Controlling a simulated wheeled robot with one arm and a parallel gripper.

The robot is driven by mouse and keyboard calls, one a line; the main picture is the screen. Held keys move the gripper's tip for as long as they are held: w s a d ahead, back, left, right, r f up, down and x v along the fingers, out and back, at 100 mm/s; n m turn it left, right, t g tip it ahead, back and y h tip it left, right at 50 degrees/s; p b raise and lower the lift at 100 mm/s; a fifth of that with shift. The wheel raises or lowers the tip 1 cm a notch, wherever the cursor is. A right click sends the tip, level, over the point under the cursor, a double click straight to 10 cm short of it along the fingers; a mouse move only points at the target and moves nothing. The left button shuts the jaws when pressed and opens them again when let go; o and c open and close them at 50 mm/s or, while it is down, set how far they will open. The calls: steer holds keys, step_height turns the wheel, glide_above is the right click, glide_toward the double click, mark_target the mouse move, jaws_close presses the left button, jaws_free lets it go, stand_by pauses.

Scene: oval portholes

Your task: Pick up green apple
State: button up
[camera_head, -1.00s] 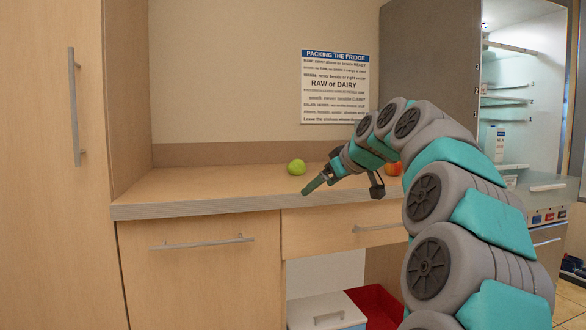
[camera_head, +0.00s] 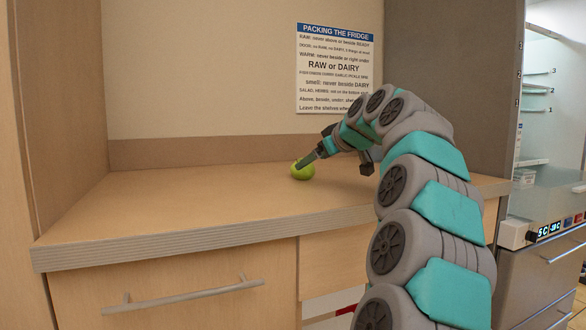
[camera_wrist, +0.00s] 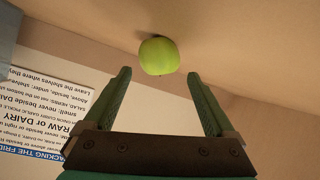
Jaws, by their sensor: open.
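The green apple (camera_head: 303,170) stands on the wooden counter (camera_head: 210,205), towards its back. My gripper (camera_head: 304,161) is at the apple in the head view, and one finger overlaps it in the picture. In the wrist view the apple (camera_wrist: 159,56) lies ahead of the fingertips, centred between the two green fingers. My gripper (camera_wrist: 159,76) is open and empty there, with the apple beyond the tips rather than between the fingers.
A printed sign (camera_head: 338,68) hangs on the wall behind the counter. An open fridge (camera_head: 545,110) stands at the right. A tall cabinet side (camera_head: 60,95) bounds the counter at the left. The counter left of the apple is clear.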

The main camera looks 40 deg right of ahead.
mark_target(302, 179)
steer(key=x, duration=0.7)
steer(key=shift+w+f, duration=0.1)
steer(key=shift+w, duration=0.2)
steer(key=c, duration=1.3)
steer(key=shift+o, duration=0.2)
